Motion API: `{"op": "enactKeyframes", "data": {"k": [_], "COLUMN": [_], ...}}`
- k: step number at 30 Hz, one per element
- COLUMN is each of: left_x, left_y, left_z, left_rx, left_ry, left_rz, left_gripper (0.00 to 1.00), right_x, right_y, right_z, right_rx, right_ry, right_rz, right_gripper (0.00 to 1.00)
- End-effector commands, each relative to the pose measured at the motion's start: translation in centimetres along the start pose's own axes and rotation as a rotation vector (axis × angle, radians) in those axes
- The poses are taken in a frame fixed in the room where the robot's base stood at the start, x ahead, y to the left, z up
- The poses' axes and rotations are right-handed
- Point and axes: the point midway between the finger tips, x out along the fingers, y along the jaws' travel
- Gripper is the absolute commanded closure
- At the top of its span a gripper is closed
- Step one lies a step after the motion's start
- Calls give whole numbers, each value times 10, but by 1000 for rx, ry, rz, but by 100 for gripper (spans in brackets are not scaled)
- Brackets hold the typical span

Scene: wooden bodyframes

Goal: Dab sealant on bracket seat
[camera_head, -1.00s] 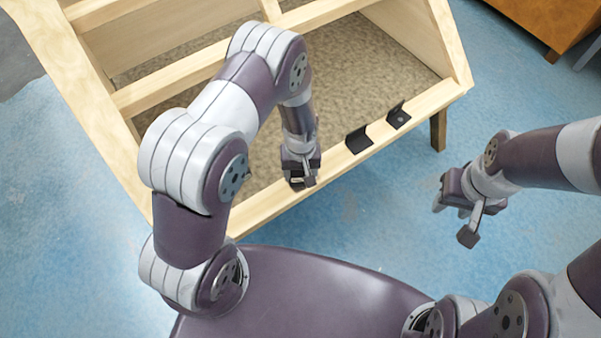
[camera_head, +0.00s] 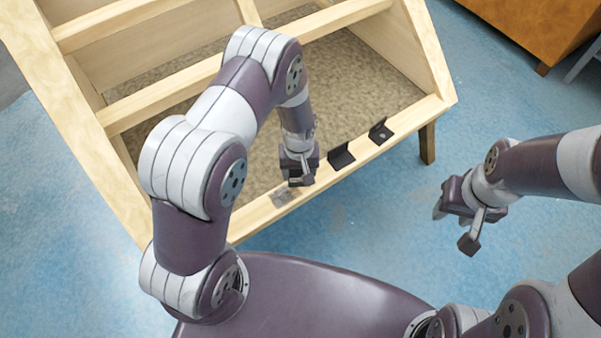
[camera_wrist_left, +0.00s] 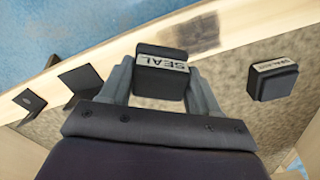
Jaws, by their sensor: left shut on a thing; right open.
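My left gripper (camera_head: 300,183) is shut on a dark block labelled "SEAL" (camera_wrist_left: 162,80), held at the near rail of the wooden frame (camera_head: 245,222). A grey, mottled patch (camera_head: 284,197) lies on that rail beside the gripper; it also shows in the left wrist view (camera_wrist_left: 197,33), just beyond the held block. I cannot tell whether block and rail touch. Two black angle brackets, a nearer one (camera_head: 342,157) and a farther one (camera_head: 380,131), sit along the rail to the right. My right gripper (camera_head: 464,225) is open and empty over the blue floor.
A second dark block with a printed label (camera_wrist_left: 272,82) shows at the right in the left wrist view, by the beige panel (camera_wrist_left: 235,115). A wooden cabinet (camera_head: 530,30) stands at the back right. Blue floor lies clear between frame and right arm.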

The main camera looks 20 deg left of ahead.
Motion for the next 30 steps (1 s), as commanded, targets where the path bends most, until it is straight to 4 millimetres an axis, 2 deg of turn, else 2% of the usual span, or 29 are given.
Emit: {"op": "enactKeyframes", "data": {"k": [1,13,30], "left_x": [-9,-44,-46], "left_y": [0,-2,-2], "left_z": [-1,-8,-9], "left_rx": [0,2,3], "left_ry": [1,2,1], "left_rz": [0,1,1], "left_gripper": [63,63,63], "right_x": [-8,-35,-36], "right_y": [0,0,0], "right_z": [-1,-4,-4], "right_rx": [0,0,0], "right_ry": [0,0,0], "right_rz": [0,0,0], "right_gripper": [57,57,57]}}
